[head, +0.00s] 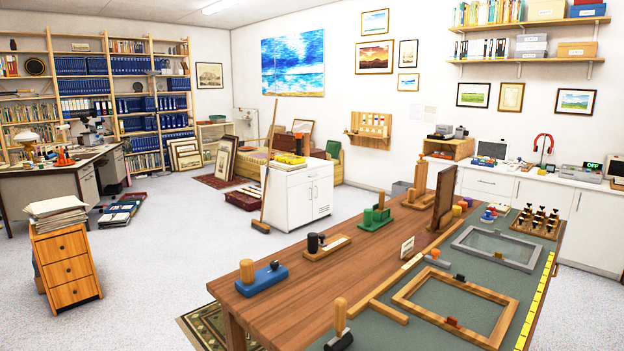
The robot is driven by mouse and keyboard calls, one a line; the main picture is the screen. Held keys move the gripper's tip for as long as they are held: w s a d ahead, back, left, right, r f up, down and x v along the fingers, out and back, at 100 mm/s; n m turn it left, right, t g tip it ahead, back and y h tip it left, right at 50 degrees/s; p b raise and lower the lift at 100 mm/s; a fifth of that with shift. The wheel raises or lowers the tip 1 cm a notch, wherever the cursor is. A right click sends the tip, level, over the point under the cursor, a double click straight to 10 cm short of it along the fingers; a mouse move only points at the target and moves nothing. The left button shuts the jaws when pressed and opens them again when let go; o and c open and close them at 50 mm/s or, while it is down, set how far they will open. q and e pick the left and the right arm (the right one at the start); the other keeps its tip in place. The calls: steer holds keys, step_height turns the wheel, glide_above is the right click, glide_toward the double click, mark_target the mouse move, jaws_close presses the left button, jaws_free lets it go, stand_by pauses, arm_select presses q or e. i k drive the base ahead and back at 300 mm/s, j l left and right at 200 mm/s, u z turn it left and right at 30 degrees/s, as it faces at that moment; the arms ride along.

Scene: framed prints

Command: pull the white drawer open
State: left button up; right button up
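A white drawer front (486,184) with a thin handle shows in the white counter along the right wall, in the head view. It looks closed. Its lower part is hidden behind the workbench and the things on it. A separate white cabinet (300,198) with two shut doors stands in the middle of the room. Neither of my grippers is in view.
A long wooden workbench (290,297) with a green mat, frames and tools fills the front right, between the view and the counter. A wooden drawer unit (68,268) stands at left. A broom (266,190) leans by the white cabinet. Grey floor (165,235) is open at centre left.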

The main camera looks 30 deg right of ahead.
mark_target(302, 177)
steer(key=i+j+u, duration=0.2)
steer(key=i, duration=0.2)
steer(key=i+j+u, duration=0.2)
steer(key=i, duration=0.2)
steer(key=i+j+u, duration=0.1)
steer(key=i, duration=2.2)
steer(key=i+l+z, duration=0.1)
steer(key=i+z, duration=0.8)
steer(key=i+j+z, duration=0.25)
steer(key=z, duration=0.25)
steer(key=i+l+z, duration=0.15)
steer(key=i+z, duration=1.05)
steer(key=i+u, duration=0.15)
steer(key=i, duration=0.5)
steer(key=i+l+u, duration=0.15)
steer(key=i, duration=0.45)
steer(key=i+l+u, duration=0.15)
steer(key=i, duration=0.45)
